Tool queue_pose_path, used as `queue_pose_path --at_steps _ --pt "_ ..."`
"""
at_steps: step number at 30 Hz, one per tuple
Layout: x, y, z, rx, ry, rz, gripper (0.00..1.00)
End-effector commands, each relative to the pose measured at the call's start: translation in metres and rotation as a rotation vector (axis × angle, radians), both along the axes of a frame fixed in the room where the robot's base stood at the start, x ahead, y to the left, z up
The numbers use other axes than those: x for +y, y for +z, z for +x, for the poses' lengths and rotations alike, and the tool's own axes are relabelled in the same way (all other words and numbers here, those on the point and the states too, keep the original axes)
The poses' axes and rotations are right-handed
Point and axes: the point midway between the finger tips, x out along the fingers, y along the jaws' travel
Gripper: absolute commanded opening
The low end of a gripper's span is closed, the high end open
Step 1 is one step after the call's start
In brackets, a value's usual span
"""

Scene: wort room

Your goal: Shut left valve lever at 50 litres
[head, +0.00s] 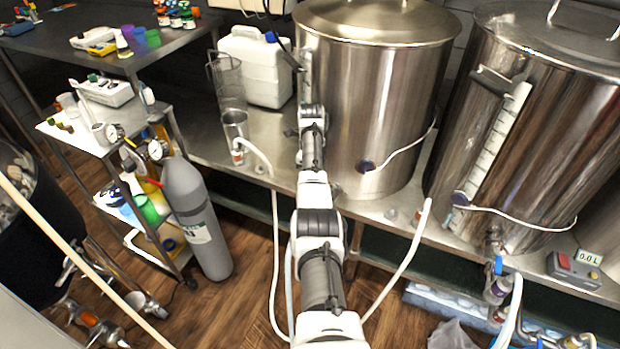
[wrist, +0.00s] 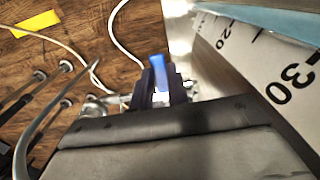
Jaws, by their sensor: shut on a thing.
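The left steel kettle (head: 385,100) stands on the bench behind my arm. Its valve is hidden by my arm in the head view. In the wrist view my gripper (wrist: 162,88) is shut on a blue lever (wrist: 159,70), which stands up between the dark fingers. A white scale strip (wrist: 250,60) with 20 and 30 on it runs along the right of the wrist view; no liquid level can be read there. A small readout (head: 589,257) at the right shows 0.0 L. My gripper's fingers cannot be made out in the head view.
The right kettle (head: 540,120) has its own scale and a blue-levered valve (head: 498,266). White hoses (head: 400,270) hang below the bench. A white jug (head: 255,65) and a clear measuring cylinder (head: 229,85) stand left of my arm. A grey gas cylinder (head: 197,215) stands before the bench.

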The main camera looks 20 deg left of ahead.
Motion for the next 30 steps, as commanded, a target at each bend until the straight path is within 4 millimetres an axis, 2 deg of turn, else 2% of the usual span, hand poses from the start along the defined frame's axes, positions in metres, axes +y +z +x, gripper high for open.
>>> queue_pose_path --at_steps 17,18,22,30 --pt "-0.002 0.0011 0.0035 -0.002 -0.038 -0.001 0.0" --pt "-0.002 0.0012 0.0036 -0.002 -0.038 -0.001 0.2" --pt "-0.0015 0.0009 0.0032 -0.002 -0.036 -0.001 0.37" --pt "-0.0007 0.0007 0.0026 0.0 -0.034 -0.001 0.38"
